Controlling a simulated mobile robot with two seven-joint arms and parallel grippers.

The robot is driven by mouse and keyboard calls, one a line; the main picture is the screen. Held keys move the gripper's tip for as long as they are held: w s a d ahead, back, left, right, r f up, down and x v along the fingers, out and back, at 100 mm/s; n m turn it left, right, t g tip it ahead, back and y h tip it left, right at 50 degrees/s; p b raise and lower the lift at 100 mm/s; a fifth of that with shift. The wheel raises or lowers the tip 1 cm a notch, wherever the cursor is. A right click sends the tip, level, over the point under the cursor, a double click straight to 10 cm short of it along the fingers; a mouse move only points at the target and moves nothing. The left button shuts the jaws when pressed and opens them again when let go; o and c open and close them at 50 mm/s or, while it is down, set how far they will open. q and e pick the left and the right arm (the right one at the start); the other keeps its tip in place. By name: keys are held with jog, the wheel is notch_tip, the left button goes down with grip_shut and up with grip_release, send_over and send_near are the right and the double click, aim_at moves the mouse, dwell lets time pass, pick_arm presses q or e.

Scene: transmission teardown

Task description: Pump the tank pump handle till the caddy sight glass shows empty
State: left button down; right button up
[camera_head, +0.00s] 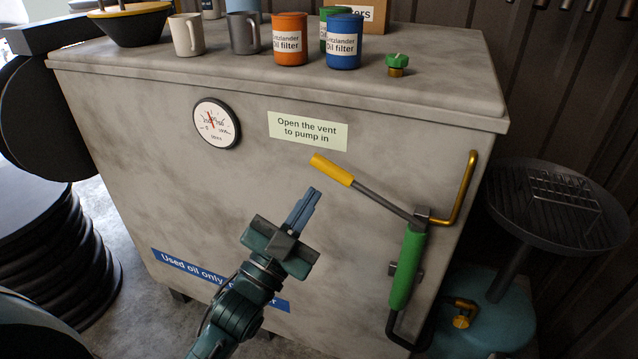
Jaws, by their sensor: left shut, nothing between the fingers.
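The pump handle is a dark lever with a yellow grip (332,169), slanting up and left from the green pump body (406,268) on the front of the grey tank (180,165). My left gripper (311,198) is shut and empty, just below the yellow grip and apart from it. The caddy (485,318) is a teal vessel at the lower right with a dark round pan (510,225) above it. I cannot make out its sight glass. My right gripper is not in view.
A round gauge (216,123) and a label reading "Open the vent to pump in" (307,131) are on the tank front. Mugs (187,35), oil filters (343,42) and a green-topped cap (397,64) stand on top. Dark stacked rings (50,250) stand at left.

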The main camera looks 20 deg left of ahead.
aim_at(328, 173)
pick_arm(q)
jog(key=w, duration=0.3)
jog(key=w+r+p, duration=0.1)
jog(key=w, duration=0.1)
jog(key=w+d, duration=0.1)
jog(key=w, duration=0.2)
jog(key=shift+w+r, duration=0.35)
jog(key=shift+w+a+f, duration=0.1)
jog(key=shift+a+f, duration=0.1)
jog(key=shift+f, duration=0.25)
jog(key=shift+f, duration=0.1)
